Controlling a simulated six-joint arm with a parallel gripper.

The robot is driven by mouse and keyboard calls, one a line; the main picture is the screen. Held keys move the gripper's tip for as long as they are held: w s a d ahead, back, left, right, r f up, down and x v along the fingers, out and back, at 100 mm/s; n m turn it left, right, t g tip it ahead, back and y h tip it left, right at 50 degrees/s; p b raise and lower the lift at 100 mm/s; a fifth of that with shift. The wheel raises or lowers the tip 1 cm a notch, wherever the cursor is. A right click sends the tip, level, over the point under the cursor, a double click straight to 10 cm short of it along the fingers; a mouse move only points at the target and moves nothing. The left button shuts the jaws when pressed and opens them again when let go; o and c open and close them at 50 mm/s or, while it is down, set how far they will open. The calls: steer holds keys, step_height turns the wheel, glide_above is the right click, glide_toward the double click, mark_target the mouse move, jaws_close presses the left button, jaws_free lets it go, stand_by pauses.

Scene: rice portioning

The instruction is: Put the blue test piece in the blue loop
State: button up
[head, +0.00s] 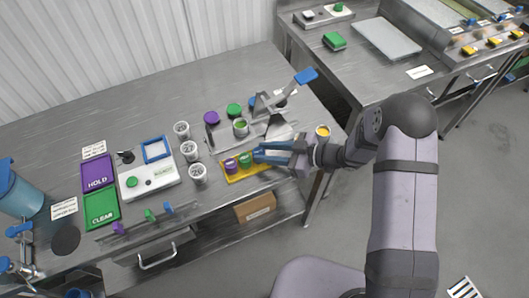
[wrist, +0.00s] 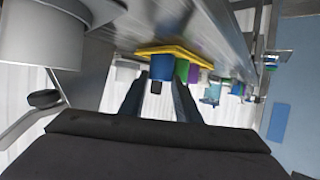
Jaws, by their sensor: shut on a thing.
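My gripper (head: 264,153) reaches in from the right and is shut on the blue piece. In the wrist view its two fingers (wrist: 160,84) are on either side of the blue piece. The fingers hide most of the piece in the head view. The blue loop, a square blue frame (head: 157,150), lies at the left behind the white button box (head: 148,181); its middle looks empty.
A metal press with a blue handle (head: 306,76) stands behind the tray. Purple HOLD (head: 98,173) and green CLEAR (head: 102,210) pads lie at the left.

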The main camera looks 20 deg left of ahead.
step_height(320, 180, up, 10)
steer(key=b, duration=0.1)
steer(key=shift+b, duration=0.3)
stand_by(0.4)
steer(key=shift+f, duration=0.1)
steer(key=s+a+f+n+g+h+b, duration=0.25)
steer(key=s+a+n+g+b, duration=0.35)
steer(key=s+a, duration=1.6)
steer(key=w+a+r+m+t+y+p, duration=0.1)
steer(key=w+a+r+m+t+y, duration=0.1)
steer(key=w+a+r+m+t, duration=0.3)
steer(key=w+a+m+t, duration=0.1)
steer(key=w+a, duration=0.3)
steer(key=w, duration=0.3)
steer(key=shift+w+a, duration=0.2)
steer(key=shift+a, duration=0.1)
steer(key=shift+y, duration=0.25)
